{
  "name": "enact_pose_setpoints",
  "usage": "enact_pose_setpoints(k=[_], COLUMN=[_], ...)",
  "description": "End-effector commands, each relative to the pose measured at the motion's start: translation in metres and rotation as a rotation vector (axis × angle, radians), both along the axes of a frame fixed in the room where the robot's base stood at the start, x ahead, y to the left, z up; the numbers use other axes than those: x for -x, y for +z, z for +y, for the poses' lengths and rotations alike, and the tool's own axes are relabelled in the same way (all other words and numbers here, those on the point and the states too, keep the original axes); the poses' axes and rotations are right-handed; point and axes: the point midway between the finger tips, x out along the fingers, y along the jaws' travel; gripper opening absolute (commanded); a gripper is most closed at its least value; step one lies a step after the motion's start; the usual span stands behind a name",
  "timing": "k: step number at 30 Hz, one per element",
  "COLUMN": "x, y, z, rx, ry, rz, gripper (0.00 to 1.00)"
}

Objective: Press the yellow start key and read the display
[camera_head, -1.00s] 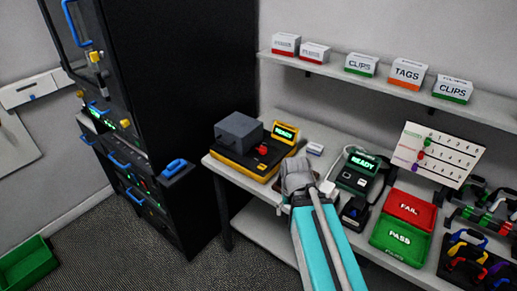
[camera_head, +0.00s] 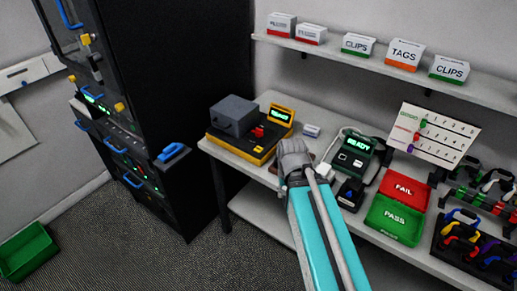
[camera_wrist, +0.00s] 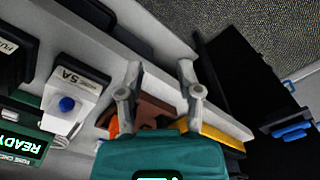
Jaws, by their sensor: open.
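A yellow-based tester (camera_head: 233,146) with a grey box on top stands on the bench, left of my gripper. It has a red knob (camera_head: 258,132) and a small lit green display (camera_head: 281,115), whose text is too small to read surely. A green tester (camera_head: 340,160) to the right has a lit display (camera_head: 359,143) that appears to read READY; it also shows in the wrist view (camera_wrist: 20,146).
Right on the bench are a red FAIL tray (camera_head: 405,174) and a green PASS tray (camera_head: 384,236). A shelf (camera_head: 325,54) with labelled boxes runs above. A dark cabinet (camera_head: 215,190) stands left. A green bin (camera_head: 28,252) is on the floor.

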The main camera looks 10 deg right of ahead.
Motion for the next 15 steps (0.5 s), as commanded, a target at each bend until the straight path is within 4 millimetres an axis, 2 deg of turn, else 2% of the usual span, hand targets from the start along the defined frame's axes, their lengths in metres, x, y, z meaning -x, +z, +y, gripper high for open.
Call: enact_pose_setpoints(k=[1, 5, 6, 15], x=[0.0, 0.0, 0.0, 0.0], y=[0.0, 0.0, 0.0, 0.0], z=[0.0, 0.0, 0.0, 0.0], rx=[0.0, 0.0, 0.0, 0.0], ry=[0.0, 0.0, 0.0, 0.0], rz=[0.0, 0.0, 0.0, 0.0], gripper=[0.27, 0.02, 0.0, 0.0])
